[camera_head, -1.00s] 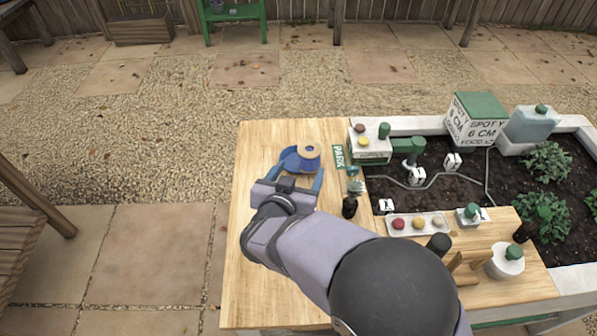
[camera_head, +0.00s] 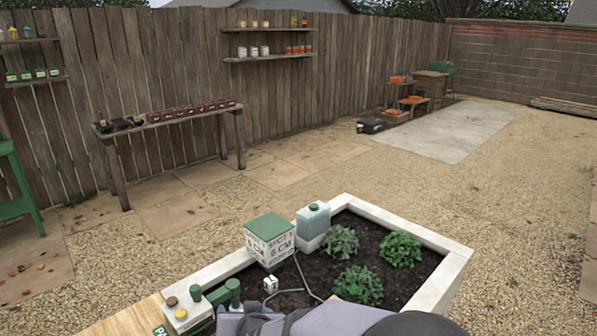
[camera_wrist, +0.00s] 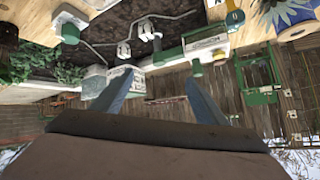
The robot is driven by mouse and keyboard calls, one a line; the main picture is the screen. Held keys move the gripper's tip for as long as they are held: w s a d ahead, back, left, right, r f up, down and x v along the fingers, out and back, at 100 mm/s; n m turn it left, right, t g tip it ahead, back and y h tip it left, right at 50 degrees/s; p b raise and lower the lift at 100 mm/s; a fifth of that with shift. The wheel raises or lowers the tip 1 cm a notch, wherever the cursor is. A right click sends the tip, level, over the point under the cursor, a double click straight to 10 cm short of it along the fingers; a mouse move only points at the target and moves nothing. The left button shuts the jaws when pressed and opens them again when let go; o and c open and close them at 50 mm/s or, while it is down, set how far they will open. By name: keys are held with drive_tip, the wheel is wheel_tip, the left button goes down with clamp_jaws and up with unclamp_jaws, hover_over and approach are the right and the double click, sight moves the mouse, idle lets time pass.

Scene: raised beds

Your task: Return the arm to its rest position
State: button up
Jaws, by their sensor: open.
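My gripper (camera_wrist: 157,80) shows in the wrist view with its two blue fingers spread apart and nothing between them. The wrist view is upside down, with the fence below and the planting bed above, so my gripper looks outward over the bed. In the head view, part of my lilac arm (camera_head: 330,320) crosses the bottom edge, in front of the planted bed. The fingertips cannot be made out there.
The white-walled bed (camera_head: 455,270) holds several green plants. A green-topped box (camera_head: 270,238) and a pale blue jug (camera_head: 313,220) stand at its left. A wooden table corner (camera_head: 130,320) shows at lower left. A bench (camera_head: 175,120) stands by the fence.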

drive_tip(key=s+d+m+g+h+p, duration=0.1)
drive_tip(key=s+d+m+g+h, duration=0.15)
drive_tip(key=d, duration=0.95)
drive_tip(key=s+d+m+g+h+p, duration=0.1)
drive_tip(key=s+d+m+p, duration=0.15)
drive_tip(key=d, duration=0.95)
drive_tip(key=s+d+f+n+g+b, duration=0.2)
drive_tip(key=s+f+g+b, duration=0.1)
drive_tip(key=s+f+b, duration=0.4)
drive_tip(key=s+d+f+n+g+b, duration=0.1)
drive_tip(key=s+d+f+g+b, duration=0.15)
drive_tip(key=s+f, duration=0.45)
drive_tip(key=s+r+g+p, duration=0.1)
drive_tip(key=s+r+p, duration=0.2)
drive_tip(key=r+p, duration=2.4)
wheel_tip(320, 180, up, 2)
drive_tip(key=shift+r+n+h+p, duration=0.25)
drive_tip(key=shift+n+h+p, duration=0.05)
drive_tip(key=shift+h+p, duration=0.1)
drive_tip(key=shift+a, duration=0.1)
